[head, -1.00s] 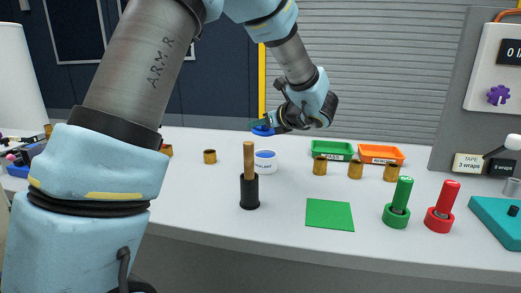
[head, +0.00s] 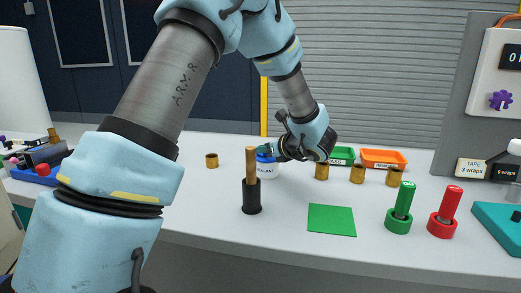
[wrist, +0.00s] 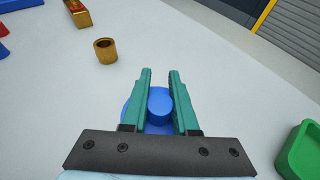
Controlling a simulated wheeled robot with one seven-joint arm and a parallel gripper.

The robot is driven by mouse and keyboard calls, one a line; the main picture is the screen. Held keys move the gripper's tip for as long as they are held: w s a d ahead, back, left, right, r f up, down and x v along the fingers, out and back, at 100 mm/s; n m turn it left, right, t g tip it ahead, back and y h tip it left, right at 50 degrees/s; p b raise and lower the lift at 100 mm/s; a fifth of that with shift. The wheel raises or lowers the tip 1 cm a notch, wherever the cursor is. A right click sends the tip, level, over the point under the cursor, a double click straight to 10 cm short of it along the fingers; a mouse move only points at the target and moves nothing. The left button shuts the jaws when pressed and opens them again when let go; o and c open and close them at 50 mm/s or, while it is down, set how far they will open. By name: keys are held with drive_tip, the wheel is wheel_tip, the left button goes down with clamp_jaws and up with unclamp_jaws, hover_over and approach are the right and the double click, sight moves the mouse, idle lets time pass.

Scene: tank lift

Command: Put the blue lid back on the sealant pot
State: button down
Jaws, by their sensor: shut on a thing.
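The blue lid (head: 263,155) is in my gripper (head: 272,151), just at the top of the white sealant pot (head: 267,170). I cannot tell whether the lid rests on the rim or is slightly above it. In the wrist view my gripper (wrist: 160,75) has its two green fingers on either side of the round knob of the blue lid (wrist: 159,104). The lid's disc shows below and beside the fingers. The pot is hidden under the lid in the wrist view. In the head view the pot is partly covered by the brush's wooden handle and by my gripper.
A wooden-handled tool (head: 251,185) in a black holder stands close in front of the pot. Several brass cylinders (head: 357,173) stand around. A green tray (head: 342,156) and an orange tray (head: 384,159) are behind right. A green mat (head: 332,220) lies in front, bare.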

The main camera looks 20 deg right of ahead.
drive_tip(key=c, duration=0.7)
unclamp_jaws()
drive_tip(key=shift+r, duration=0.15)
drive_tip(key=b+v, duration=0.1)
drive_tip(key=v, duration=1.1)
drive_tip(key=shift+d+r, duration=0.1)
